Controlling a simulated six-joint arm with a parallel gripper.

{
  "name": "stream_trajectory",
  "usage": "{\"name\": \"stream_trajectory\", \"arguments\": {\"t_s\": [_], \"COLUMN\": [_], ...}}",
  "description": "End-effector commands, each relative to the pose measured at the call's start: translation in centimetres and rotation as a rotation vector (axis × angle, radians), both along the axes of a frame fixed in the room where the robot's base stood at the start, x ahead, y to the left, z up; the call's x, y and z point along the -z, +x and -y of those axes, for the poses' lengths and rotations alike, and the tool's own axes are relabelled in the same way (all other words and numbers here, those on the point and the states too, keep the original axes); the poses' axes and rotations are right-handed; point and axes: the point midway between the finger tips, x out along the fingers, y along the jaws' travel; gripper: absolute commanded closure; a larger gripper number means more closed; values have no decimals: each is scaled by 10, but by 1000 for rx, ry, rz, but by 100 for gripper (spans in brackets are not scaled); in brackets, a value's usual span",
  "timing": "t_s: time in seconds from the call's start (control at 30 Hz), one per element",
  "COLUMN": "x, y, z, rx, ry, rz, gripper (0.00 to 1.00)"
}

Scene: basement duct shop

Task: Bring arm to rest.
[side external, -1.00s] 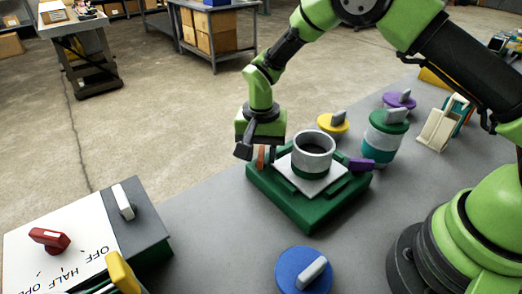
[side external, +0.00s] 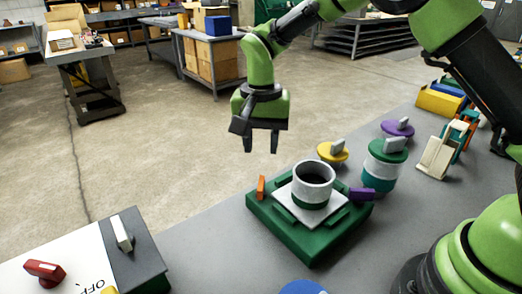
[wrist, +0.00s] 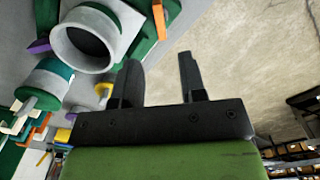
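My gripper (side external: 261,143) hangs in the air above and behind the green fixture (side external: 323,238), fingers pointing down, apart and empty. In the wrist view its two fingers (wrist: 160,85) stand apart with only floor between them. The fixture holds a grey cylinder (side external: 313,174) with a green band at its foot on a pale plate. An orange tab (side external: 261,188) stands upright at the fixture's left corner and a purple tab (side external: 362,194) sits at its right. The cylinder's open top also shows in the wrist view (wrist: 58,38).
A green-lidded jar (side external: 383,168), a yellow knobbed lid (side external: 332,153) and a purple knobbed lid (side external: 397,129) stand right of and behind the fixture. A panel with a red knob (side external: 44,271) is at front left. The air around my gripper is clear.

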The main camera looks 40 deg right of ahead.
Motion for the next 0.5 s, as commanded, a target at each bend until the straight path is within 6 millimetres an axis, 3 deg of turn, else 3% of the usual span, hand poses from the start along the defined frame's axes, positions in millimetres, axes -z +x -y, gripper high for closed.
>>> {"name": "stream_trajectory", "arguments": {"t_s": [0.27,0.37,0.5], "x": [-3,-19,-65], "y": [-1,-5,-25], "z": [1,4,15], "rx": [-2,-16,-64], "ry": [3,16,51], "rz": [4,29,109], "gripper": [62,62,62]}}
